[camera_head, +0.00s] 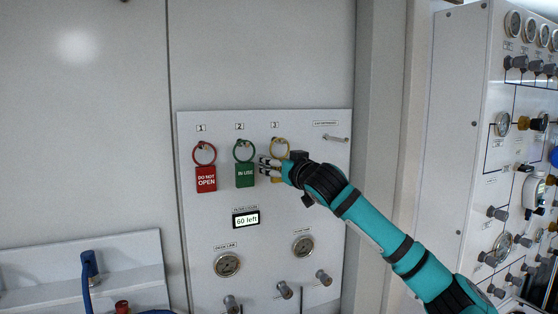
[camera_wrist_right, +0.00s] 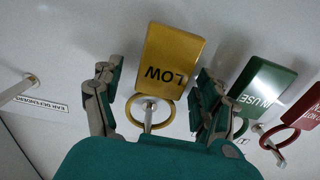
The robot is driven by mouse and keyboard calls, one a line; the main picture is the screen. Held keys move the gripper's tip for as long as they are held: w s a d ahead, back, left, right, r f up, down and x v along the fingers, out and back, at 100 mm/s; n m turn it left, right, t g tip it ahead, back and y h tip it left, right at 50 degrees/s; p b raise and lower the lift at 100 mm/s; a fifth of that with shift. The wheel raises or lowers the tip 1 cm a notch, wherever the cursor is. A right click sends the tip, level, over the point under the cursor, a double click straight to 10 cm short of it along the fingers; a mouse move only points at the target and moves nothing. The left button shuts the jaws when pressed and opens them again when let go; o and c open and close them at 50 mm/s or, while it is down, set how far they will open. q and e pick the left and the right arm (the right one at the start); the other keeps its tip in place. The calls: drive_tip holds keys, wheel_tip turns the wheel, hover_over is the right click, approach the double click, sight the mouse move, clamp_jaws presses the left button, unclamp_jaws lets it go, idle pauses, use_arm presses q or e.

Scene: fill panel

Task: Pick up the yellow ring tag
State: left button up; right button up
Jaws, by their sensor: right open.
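The yellow ring tag (camera_head: 280,148) hangs on the hook under number 3 on the white panel, at the right of the row of tags. In the right wrist view its yellow plate (camera_wrist_right: 172,62), marked LOW, and its ring (camera_wrist_right: 150,112) show upside down. My right gripper (camera_head: 265,168) is at the tag in the head view and covers much of its plate. In the right wrist view its fingers stand apart, one on each side of the tag, with visible gaps. It is open. My left gripper is not in view.
A green IN USE tag (camera_head: 244,172) hangs close to the left of my right gripper, and a red DO NOT OPEN tag (camera_head: 206,179) hangs further left. An empty hook (camera_head: 337,138) is at the right. Gauges, knobs and a display (camera_head: 246,219) sit below.

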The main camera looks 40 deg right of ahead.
sight(275, 148)
drive_tip(key=shift+w, duration=0.1)
drive_tip(key=shift+s, duration=0.25)
drive_tip(key=c, duration=0.3)
drive_tip(key=shift+w, duration=0.1)
drive_tip(key=c, duration=0.9)
drive_tip(key=shift+r, duration=0.1)
drive_tip(key=shift+d+r+p, duration=0.1)
drive_tip(key=shift+r+p, duration=0.4)
drive_tip(key=shift+r, duration=0.2)
drive_tip(key=shift+a+r, duration=0.2)
drive_tip(key=shift+r, duration=0.5)
drive_tip(key=shift+d+r, duration=0.1)
drive_tip(key=shift+r, duration=0.15)
drive_tip(key=shift+f, duration=0.1)
